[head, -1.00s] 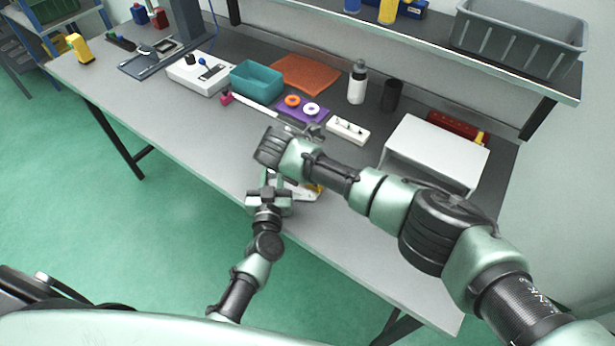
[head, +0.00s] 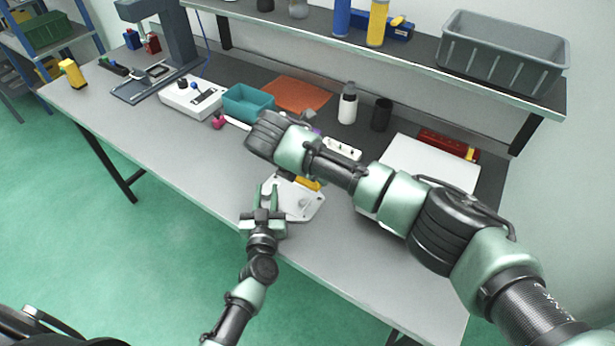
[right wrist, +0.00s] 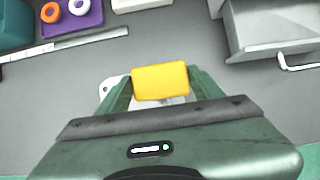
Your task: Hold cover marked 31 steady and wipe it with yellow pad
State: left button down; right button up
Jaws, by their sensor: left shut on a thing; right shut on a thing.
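The cover (head: 306,206), a pale grey plate with rounded corners and a raised knob, lies at the front edge of the bench. No number on it is readable. My left gripper (head: 268,191) is shut on the cover's left side. The yellow pad (head: 308,183) is over the cover's back part in the head view, partly hidden by my right arm. In the right wrist view my right gripper (right wrist: 160,84) is shut on the yellow pad, which hides most of the cover beneath. I cannot tell whether pad and cover touch.
A white box-like housing (head: 430,165) stands right of the cover. Behind are a teal bin (head: 248,102), an orange mat (head: 296,95), a white bottle (head: 347,105) and a black cup (head: 381,114). The bench front to the left (head: 170,145) is clear.

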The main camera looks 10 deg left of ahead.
jog(key=shift+a, duration=0.1)
dwell(0.6)
jog(key=shift+f, duration=0.1)
jog(key=shift+f, duration=4)
jog(key=shift+s, duration=0.3)
jog(key=shift+c, duration=0.7)
jog(key=shift+s+a, duration=0.3)
jog(key=shift+s, duration=0.45)
jog(key=shift+s+a, duration=0.25)
jog(key=shift+s, duration=0.5)
jog(key=shift+w+d, duration=0.25)
jog(key=shift+w, duration=0.4)
jog(key=shift+w+d, duration=0.25)
jog(key=shift+w, duration=0.35)
jog(key=shift+w+d, duration=0.25)
jog(key=shift+w, duration=0.4)
jog(key=shift+a+r, duration=0.1)
jog(key=shift+r, duration=4.1)
pick_arm(q)
jog(key=c, duration=1.1)
grip_release()
